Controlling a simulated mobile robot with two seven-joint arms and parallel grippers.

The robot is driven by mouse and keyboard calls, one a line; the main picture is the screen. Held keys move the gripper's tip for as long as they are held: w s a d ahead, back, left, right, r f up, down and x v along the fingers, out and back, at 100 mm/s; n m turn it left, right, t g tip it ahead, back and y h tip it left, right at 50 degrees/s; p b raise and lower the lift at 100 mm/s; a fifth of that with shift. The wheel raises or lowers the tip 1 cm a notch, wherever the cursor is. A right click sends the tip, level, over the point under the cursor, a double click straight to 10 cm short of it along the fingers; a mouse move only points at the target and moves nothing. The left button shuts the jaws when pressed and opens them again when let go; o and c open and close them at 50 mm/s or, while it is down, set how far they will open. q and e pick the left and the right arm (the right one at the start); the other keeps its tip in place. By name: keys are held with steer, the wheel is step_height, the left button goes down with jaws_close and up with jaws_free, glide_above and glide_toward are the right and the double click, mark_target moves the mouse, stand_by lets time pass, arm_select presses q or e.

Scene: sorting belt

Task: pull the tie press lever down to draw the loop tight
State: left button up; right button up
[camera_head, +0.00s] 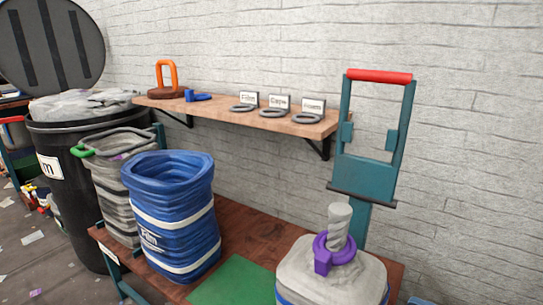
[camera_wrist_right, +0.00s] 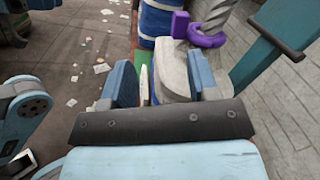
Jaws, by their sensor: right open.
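The tie press has a teal frame (camera_head: 367,178) with a red grip bar (camera_head: 379,76) across its top, standing upright by the wall. A grey bag (camera_head: 318,271) with a twisted neck (camera_head: 339,224) stands in front of it. A purple loop (camera_head: 334,247) lies around the base of the neck; I cannot tell how tight it is. My right gripper (camera_wrist_right: 158,88) is open in the right wrist view. The purple loop (camera_wrist_right: 200,38) and twisted neck (camera_wrist_right: 228,14) show beyond its fingers. The red bar is outside that view. Neither gripper shows in the head view.
A blue Film bag (camera_head: 174,215) and a green mat (camera_head: 236,283) are on the wooden bench (camera_head: 243,233). A wall shelf (camera_head: 225,112) holds several grey rings, labels and an orange clip (camera_head: 166,77). A black bin (camera_head: 66,171) stands at left. Scraps litter the floor.

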steer(key=s+a+n+t+h+p, duration=0.1)
steer(key=a+n+t+h, duration=0.15)
steer(key=a+n, duration=0.65)
steer(key=a+n+t+h+p, duration=0.2)
steer(key=a+n+t, duration=0.1)
steer(key=n, duration=1.3)
arm_select(q)
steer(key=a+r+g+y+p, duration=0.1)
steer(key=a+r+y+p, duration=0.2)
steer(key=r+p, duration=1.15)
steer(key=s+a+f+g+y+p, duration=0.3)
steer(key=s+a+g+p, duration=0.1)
steer(key=p, duration=1.9)
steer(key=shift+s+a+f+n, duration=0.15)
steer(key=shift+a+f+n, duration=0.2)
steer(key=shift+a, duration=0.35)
arm_select(e)
steer(key=s+d+r+g+h, duration=0.4)
steer(key=d+r+g+h, duration=0.1)
steer(key=d+g+h, duration=0.1)
steer(key=shift+d+r+g, duration=0.35)
steer(key=shift+d+g, duration=0.3)
steer(key=shift+d, duration=0.35)
